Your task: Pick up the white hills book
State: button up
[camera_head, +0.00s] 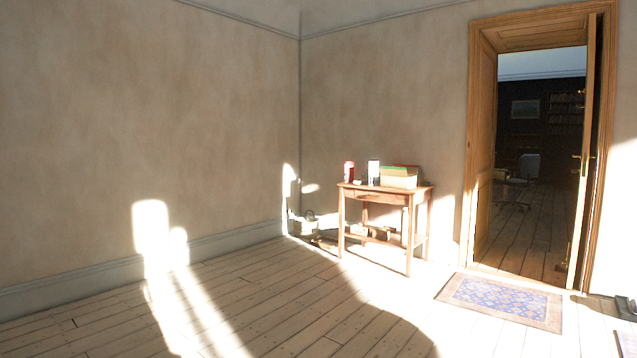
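No book that I can make out as the white hills book shows in the head view. A small wooden table (362,196) stands against the far wall, right of the room corner. On it are a red can-like item (348,172), a white and dark upright item (373,172) and a pale box (398,181) with green and red on top. These are too small to identify further. My gripper is not in view.
An open wooden door (484,160) at the right leads to a darker room with shelves. A blue patterned rug (503,299) lies before it. Several items lie under and beside the table. The plank floor (250,310) in front is clear.

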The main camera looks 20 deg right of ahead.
aim_at(373, 166)
jog(key=i+z, duration=0.4)
jog(key=i, duration=2.55)
jog(key=i+z, duration=0.1)
jog(key=i, duration=0.5)
jog(key=i+z, duration=0.1)
jog(key=i, duration=0.55)
jog(key=i+j+z, duration=0.1)
jog(key=i, duration=0.5)
jog(key=i+j+z, duration=0.1)
jog(key=i+j, duration=0.15)
jog(key=i, duration=0.35)
